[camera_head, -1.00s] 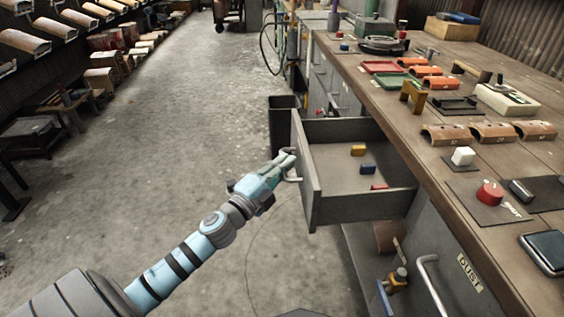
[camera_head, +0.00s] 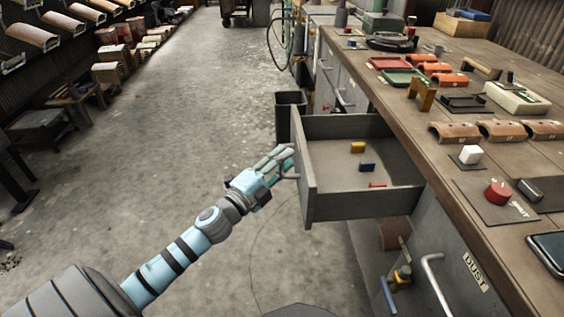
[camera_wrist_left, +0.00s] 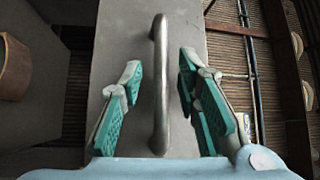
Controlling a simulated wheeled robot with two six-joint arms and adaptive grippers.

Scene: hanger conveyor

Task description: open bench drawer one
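The grey bench drawer (camera_head: 304,190) stands pulled well out from the workbench, with its inside in view. Its metal bar handle (camera_head: 290,176) is on the drawer front and shows upright in the left wrist view (camera_wrist_left: 160,125). My left gripper (camera_head: 282,160) is at the handle. In the left wrist view its teal-padded fingers (camera_wrist_left: 160,68) are spread on either side of the bar, with a gap on both sides. It is open and holds nothing. My right gripper is not in view.
The wooden bench top (camera_head: 445,170) carries several parts and trays. A dark bin (camera_head: 290,112) stands behind the drawer.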

